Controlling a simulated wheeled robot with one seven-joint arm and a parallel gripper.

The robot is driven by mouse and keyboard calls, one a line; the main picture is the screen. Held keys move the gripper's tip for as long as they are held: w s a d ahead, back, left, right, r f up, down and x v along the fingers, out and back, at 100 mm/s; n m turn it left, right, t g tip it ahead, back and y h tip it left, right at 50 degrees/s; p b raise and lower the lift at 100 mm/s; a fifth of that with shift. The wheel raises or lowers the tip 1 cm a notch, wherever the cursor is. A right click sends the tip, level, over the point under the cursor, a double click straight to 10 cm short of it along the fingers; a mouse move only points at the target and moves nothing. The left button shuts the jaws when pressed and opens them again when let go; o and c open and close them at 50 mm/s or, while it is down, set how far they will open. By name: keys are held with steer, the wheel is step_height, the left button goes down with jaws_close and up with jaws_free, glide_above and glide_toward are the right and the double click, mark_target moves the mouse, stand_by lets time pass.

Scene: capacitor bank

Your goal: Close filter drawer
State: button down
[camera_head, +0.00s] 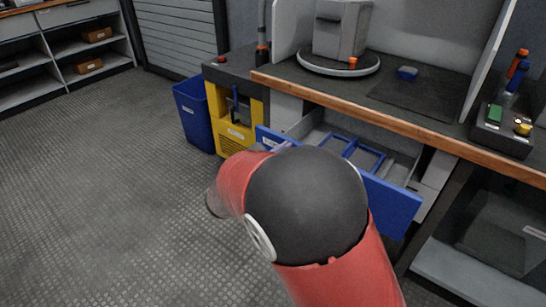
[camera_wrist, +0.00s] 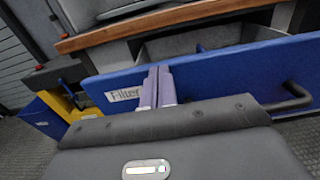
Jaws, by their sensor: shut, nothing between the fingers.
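The filter drawer (camera_head: 397,203) has a blue front and stands pulled out below the workbench, with blue dividers inside. My arm hides the middle of its front in the head view. In the wrist view the blue front (camera_wrist: 230,75) carries a white label reading "Filter" and a dark bar handle (camera_wrist: 290,98) at the right. My gripper (camera_wrist: 158,72) is shut and empty, with its fingertips in front of the blue face, right of the label. I cannot tell whether they touch it. In the head view my arm hides most of the gripper.
The wooden bench edge (camera_head: 400,122) runs above the drawer. A yellow cart (camera_head: 233,118) and a blue bin (camera_head: 192,115) stand left of the drawer. An open shelf (camera_head: 480,275) lies to the right. The floor (camera_head: 100,190) at the left is clear.

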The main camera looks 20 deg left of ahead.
steer(key=x, duration=1.7)
steer(key=shift+b, duration=0.45)
